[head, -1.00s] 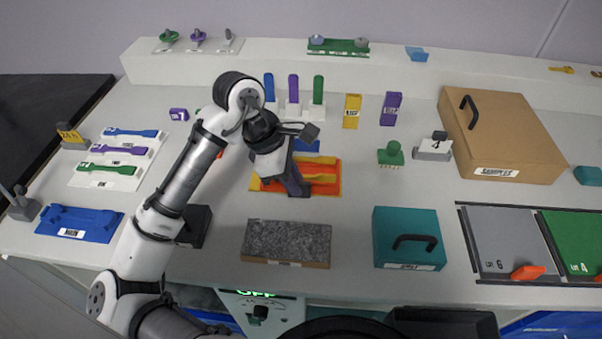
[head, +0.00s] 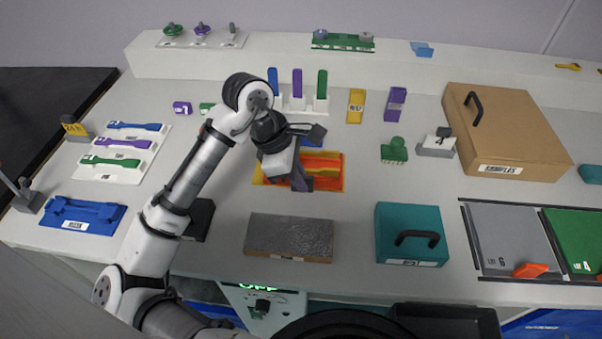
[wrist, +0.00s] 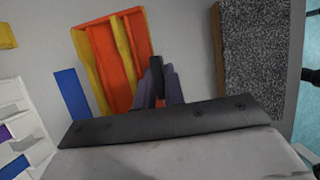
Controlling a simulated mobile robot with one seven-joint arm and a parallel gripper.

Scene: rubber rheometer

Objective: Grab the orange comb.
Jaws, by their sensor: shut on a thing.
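My gripper (head: 301,184) points down at the orange-and-yellow tray (head: 328,185), near its front edge in the head view. In the wrist view my gripper (wrist: 158,88) has its fingers close together around a narrow dark thing (wrist: 157,68), mostly hidden by the fingers. Its kind and true colour cannot be told. The tray, orange with yellow strips, also shows in the wrist view (wrist: 82,58), just beyond the fingers. I cannot pick out an orange comb for certain. A green comb-like block (head: 394,150) with teeth stands right of the tray.
A grey speckled block (head: 289,236) lies in front of the tray. A teal case (head: 408,224) and a brown case (head: 505,128) stand to the right. Upright blue, purple and green pieces (head: 297,90) stand behind. Bare table lies between the tray and the teal case.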

